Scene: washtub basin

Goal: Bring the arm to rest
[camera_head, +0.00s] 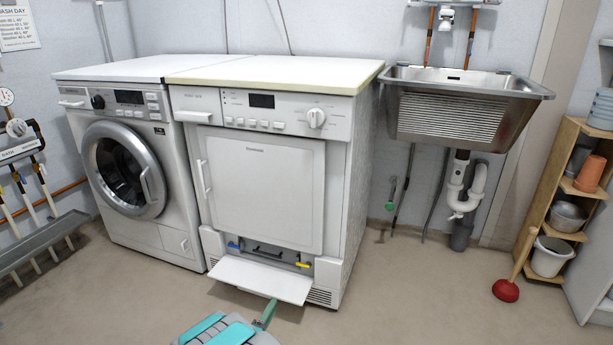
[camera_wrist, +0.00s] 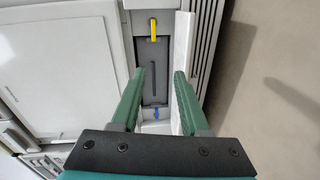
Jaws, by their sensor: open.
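My gripper (camera_wrist: 160,78) is open, its two green fingers apart with nothing held between them. In the wrist view the fingers point at the open lower compartment of the dryer (camera_head: 268,164), which has a dark panel (camera_wrist: 153,78) with a handle slot, a yellow lever (camera_wrist: 153,30) and a blue lever (camera_wrist: 156,112). The lowered white flap (camera_wrist: 183,50) lies beside and partly behind the right finger; I cannot tell whether they touch. In the head view my teal arm end and one green finger (camera_head: 266,314) show low at the front edge of the flap (camera_head: 262,280).
A front-loading washing machine (camera_head: 125,165) stands left of the dryer. A plunger (camera_head: 507,290) and a wooden shelf (camera_head: 555,215) with pots stand far right. The floor (camera_head: 400,300) right of the dryer is clear.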

